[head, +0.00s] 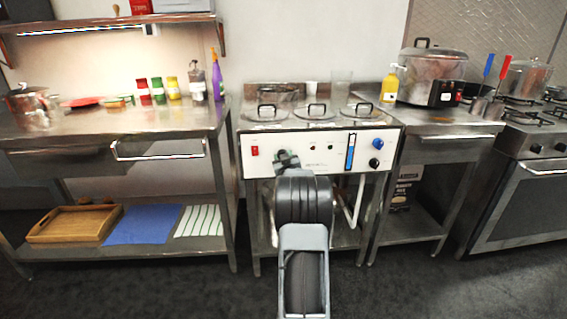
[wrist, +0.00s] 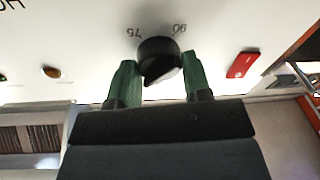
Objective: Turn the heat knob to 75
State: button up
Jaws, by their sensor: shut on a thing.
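The heat knob (wrist: 158,58) is round and black on the white front panel. In the wrist view it sits between the two green fingers of my gripper (wrist: 158,64), which are shut on its sides. The panel appears upside down there, with the mark 75 (wrist: 134,32) at the knob's upper left and the mark 90 (wrist: 179,29) at its upper right. I cannot tell exactly which mark the knob points at. In the head view my gripper (head: 287,160) is at the left part of the cooker's front panel (head: 325,155) and hides the knob.
A red switch (head: 255,151) is left of my gripper; it also shows in the wrist view (wrist: 242,64). A blue knob (head: 378,143) and a black knob (head: 374,163) are at the panel's right. Lidded wells (head: 317,114) are on top. A steel table (head: 110,132) stands left.

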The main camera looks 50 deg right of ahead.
jog(key=shift+f+m+g+h+b, duration=0.1)
jog(key=shift+m+g+h+b, duration=0.35)
jog(key=shift+m+b, duration=2.05)
jog(key=shift+m+g+h+b, duration=0.35)
jog(key=shift+m+h, duration=0.15)
jog(key=shift+m, duration=4.05)
jog(key=shift+f+m+g+h+b, duration=0.1)
jog(key=shift+m+g+h+b, duration=0.35)
jog(key=shift+m+b, duration=2)
jog(key=m+p, duration=0.2)
jog(key=shift+r+m, duration=0.1)
jog(key=shift+m, duration=0.2)
jog(key=o, duration=0.9)
jog(key=shift+a, duration=0.1)
jog(key=p+v, duration=0.2)
jog(key=v, duration=1.1)
jog(key=shift+s+a, duration=0.2)
jog(key=shift+s, duration=0.05)
